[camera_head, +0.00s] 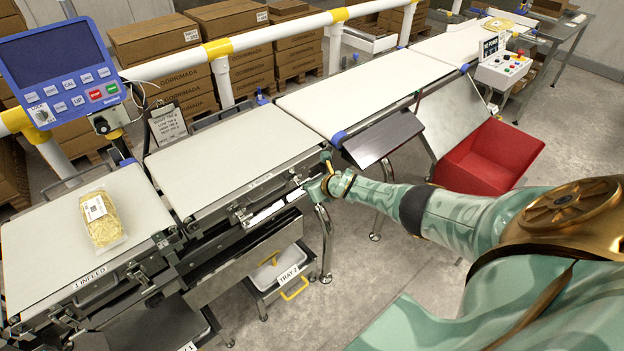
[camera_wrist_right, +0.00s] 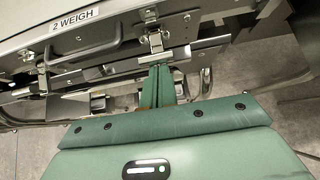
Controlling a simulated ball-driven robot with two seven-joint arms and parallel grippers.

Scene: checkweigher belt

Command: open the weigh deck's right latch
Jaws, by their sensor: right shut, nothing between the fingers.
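The weigh deck (camera_head: 232,150) is a pale flat belt section in the middle of the line. Its front side carries the "2 WEIGH" label (camera_wrist_right: 76,19) and a bar handle (camera_wrist_right: 88,42). The right latch (camera_wrist_right: 156,41) is a small metal clasp right of that handle. My right gripper (camera_head: 321,188) is at the deck's right front corner. In the wrist view its green fingers (camera_wrist_right: 158,72) are together and empty, with their tips just below the latch. I cannot tell whether they touch it or whether the latch is open. My left gripper is not in view.
A second latch (camera_wrist_right: 28,56) is left of the handle. The infeed belt (camera_head: 45,240) holds a yellow pack (camera_head: 101,219). Below the deck is a "TRAY 2" bin (camera_head: 280,277). A dark chute plate (camera_head: 382,138) and red bin (camera_head: 487,158) stand to the right.

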